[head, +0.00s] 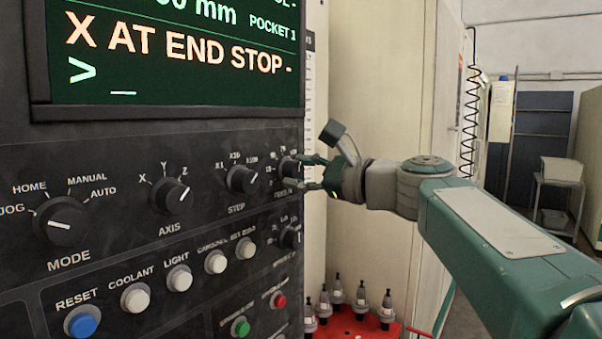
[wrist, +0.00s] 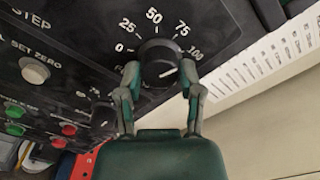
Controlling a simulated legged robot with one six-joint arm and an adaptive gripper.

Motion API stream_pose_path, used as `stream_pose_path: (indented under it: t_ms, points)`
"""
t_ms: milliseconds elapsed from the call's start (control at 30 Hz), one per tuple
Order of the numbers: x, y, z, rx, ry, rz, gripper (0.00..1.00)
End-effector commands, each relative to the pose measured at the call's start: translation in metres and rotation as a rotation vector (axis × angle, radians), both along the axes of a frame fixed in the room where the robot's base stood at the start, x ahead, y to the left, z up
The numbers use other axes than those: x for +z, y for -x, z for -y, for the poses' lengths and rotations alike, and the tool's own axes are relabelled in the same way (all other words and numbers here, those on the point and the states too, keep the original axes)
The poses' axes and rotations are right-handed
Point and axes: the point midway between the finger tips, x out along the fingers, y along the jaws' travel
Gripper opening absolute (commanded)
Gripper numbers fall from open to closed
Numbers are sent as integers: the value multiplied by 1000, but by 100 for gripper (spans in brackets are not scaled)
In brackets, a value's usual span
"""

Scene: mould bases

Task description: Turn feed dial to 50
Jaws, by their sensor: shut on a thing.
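The feed dial (wrist: 158,58) is a round black knob in the wrist view, with a scale marked 0, 25, 50, 75 and 100 around it. Its white mark points to the right, toward the 100 end. My gripper (wrist: 160,74) is shut on the dial, one finger on its left side and one on its right. In the head view, the dial (head: 289,169) is at the panel's right edge, partly covered by my gripper (head: 311,173).
Step dial (head: 242,180), axis dial (head: 170,196) and mode dial (head: 62,221) lie left on the panel. Another dial (head: 290,236) is just below the feed dial. The screen (head: 180,60) reads "X AT END STOP". Tool holders stand on a red tray (head: 345,327) below.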

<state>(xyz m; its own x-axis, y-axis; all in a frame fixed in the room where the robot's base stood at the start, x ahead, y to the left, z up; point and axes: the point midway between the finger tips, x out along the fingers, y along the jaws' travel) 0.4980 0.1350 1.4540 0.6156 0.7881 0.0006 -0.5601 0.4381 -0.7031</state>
Motion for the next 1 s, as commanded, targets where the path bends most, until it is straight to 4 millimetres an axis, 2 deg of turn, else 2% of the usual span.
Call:
stream_pose_path:
  t_ms: [600,1000]
  points:
    - [-3,0,-1,4,359,453,0]
    - [-4,0,-1,7,534,674,0]
